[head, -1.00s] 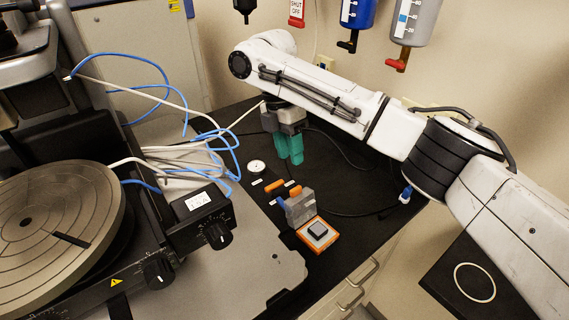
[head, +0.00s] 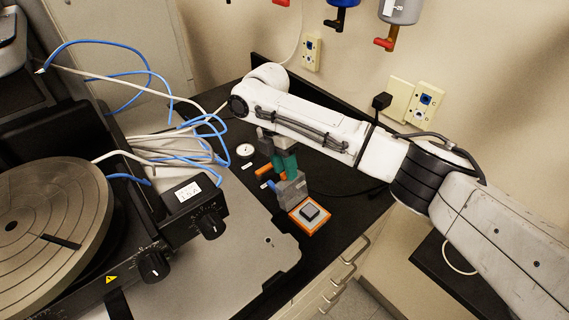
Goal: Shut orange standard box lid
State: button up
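The orange standard box (head: 323,229) lies open on the black bench top, with a dark grey block (head: 310,212) in its base. Its grey, see-through lid (head: 293,190) stands up at the box's back left side. My gripper (head: 287,177) has teal fingers pointing down. They are close together with no clear gap, and nothing shows between them. The fingertips are just behind and above the lid's top edge; I cannot tell whether they touch it.
A blue item (head: 269,184) and an orange piece (head: 263,172) lie left of the lid. A round dial (head: 245,150) sits farther back. The profiler's grey base plate (head: 250,250) borders the box's left side. Bench is clear to the right of the box.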

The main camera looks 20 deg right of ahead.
jog(key=shift+f, duration=0.1)
jog(key=shift+c, duration=0.4)
grip_shut()
dwell(1.0)
